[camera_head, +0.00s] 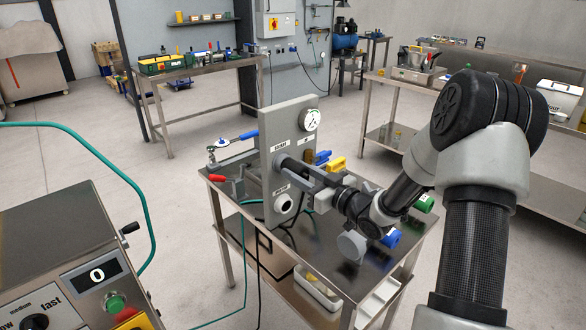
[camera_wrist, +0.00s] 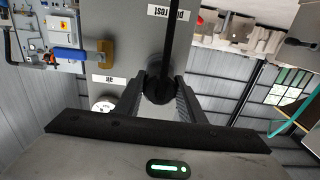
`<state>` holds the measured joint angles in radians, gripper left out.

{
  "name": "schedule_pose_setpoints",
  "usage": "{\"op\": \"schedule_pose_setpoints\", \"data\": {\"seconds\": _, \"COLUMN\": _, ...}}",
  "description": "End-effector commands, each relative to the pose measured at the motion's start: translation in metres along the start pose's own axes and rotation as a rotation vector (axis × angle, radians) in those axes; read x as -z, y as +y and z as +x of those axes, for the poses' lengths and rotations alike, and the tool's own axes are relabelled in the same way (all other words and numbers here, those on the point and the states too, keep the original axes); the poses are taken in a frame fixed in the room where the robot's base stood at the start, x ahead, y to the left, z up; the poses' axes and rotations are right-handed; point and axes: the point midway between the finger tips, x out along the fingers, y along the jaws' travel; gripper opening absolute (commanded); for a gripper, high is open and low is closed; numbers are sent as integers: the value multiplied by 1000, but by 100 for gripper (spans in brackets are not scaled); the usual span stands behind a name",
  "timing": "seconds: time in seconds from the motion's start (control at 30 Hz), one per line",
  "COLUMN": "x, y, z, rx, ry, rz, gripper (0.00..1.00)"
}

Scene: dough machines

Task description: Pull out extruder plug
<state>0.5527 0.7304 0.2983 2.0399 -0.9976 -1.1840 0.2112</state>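The extruder plug (camera_wrist: 159,88) is black, with a black cable running from it up the wrist view. It sits at the front of a grey upright panel (camera_head: 300,115), by the upper label in the head view. My gripper (camera_head: 305,176) reaches in from the right. In the wrist view its two dark fingers (camera_wrist: 160,92) flank the plug, with no clear gap on either side, so it looks shut on the plug. The plug's front end and the socket are hidden. A round white-rimmed plug rest (camera_head: 285,203) is lower on the panel.
The panel stands on a small metal table (camera_head: 345,290). A gauge (camera_head: 310,120), a blue-handled valve (camera_head: 248,136), a red-handled part (camera_head: 217,179), and yellow, green and blue pieces surround it. A machine with a 0 display (camera_head: 97,274) and a teal hose stands left.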

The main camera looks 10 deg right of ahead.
Motion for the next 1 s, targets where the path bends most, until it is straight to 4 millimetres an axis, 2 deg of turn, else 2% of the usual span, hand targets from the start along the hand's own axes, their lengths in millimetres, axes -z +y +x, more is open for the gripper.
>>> {"op": "schedule_pose_setpoints", "data": {"seconds": 0.03, "x": 1, "y": 0, "z": 0, "rx": 0, "ry": 1, "rz": 0, "gripper": 32}}
{"op": "schedule_pose_setpoints", "data": {"seconds": 0.17, "x": 0, "y": 0, "z": 0, "rx": 0, "ry": 1, "rz": 0, "gripper": 10}}
{"op": "schedule_pose_setpoints", "data": {"seconds": 0.2, "x": 0, "y": 0, "z": 0, "rx": 0, "ry": 1, "rz": 0, "gripper": 9}}
{"op": "schedule_pose_setpoints", "data": {"seconds": 1.0, "x": 0, "y": 0, "z": -6, "rx": 0, "ry": 1, "rz": -1, "gripper": 9}}
